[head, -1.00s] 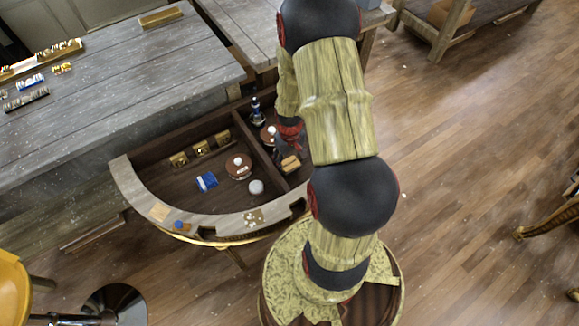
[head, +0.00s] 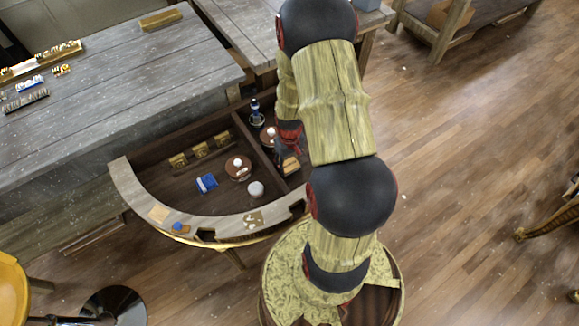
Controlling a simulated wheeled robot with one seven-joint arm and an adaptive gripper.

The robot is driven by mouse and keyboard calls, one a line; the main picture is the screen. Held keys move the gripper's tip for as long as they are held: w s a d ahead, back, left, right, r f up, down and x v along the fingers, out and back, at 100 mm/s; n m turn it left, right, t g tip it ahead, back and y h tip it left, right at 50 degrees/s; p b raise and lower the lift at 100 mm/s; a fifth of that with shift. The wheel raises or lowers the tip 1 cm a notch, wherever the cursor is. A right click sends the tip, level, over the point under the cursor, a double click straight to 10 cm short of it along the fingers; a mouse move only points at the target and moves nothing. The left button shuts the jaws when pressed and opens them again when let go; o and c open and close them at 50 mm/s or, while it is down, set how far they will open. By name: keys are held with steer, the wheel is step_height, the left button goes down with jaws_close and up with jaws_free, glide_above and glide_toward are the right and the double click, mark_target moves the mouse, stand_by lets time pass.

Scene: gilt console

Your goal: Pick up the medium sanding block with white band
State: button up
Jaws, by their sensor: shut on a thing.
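A small tan block (head: 291,165), which looks like the sanding block, is in the right compartment of the curved console drawer (head: 127,185). Its white band cannot be made out clearly at this size. My gripper (head: 284,159) points down into that compartment and is shut on the block, at its upper left side. The wrist and fingers hide part of the block. Whether it is clear of the drawer floor cannot be told.
The drawer's left compartment holds a blue block (head: 206,183), a brown round piece with a white knob (head: 238,168), a white round piece (head: 256,189) and several small brass-coloured items. A dark bottle (head: 256,113) stands behind my gripper. Wooden dividers and the rim surround it.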

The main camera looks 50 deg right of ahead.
mark_target(289, 164)
step_height(289, 164, up, 10)
steer(key=p, duration=0.2)
steer(key=shift+p, duration=0.4)
steer(key=o, duration=0.5)
steer(key=shift+c, duration=1.1)
